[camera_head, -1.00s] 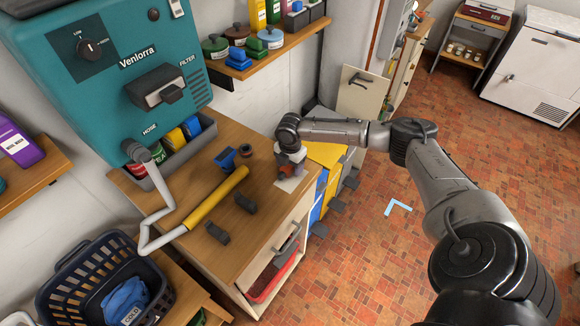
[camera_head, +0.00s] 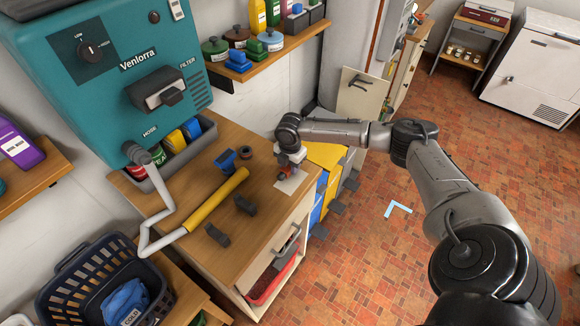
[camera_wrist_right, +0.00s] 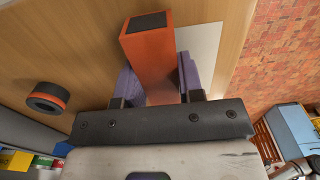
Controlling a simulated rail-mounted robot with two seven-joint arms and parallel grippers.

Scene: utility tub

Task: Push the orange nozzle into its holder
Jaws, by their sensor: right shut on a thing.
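My right gripper (camera_head: 288,172) is over the right end of the wooden counter, above a white sheet (camera_head: 292,184). In the right wrist view its purple fingers (camera_wrist_right: 160,82) are shut on the orange nozzle (camera_wrist_right: 151,50), a block-shaped piece with a dark end. In the head view the nozzle is small and mostly hidden by my gripper. Two dark grey pieces (camera_head: 217,235) stand on the counter near the yellow wand; I cannot tell whether they are the nozzle's holder. My left gripper is not in view.
A yellow wand (camera_head: 215,200) with a white hose (camera_head: 155,205) lies on the counter (camera_head: 190,260). A blue piece (camera_head: 226,160) and a dark ring with orange (camera_wrist_right: 47,97) lie behind it. A teal machine (camera_head: 110,60) stands at the back left. A basket (camera_head: 105,285) is at the lower left.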

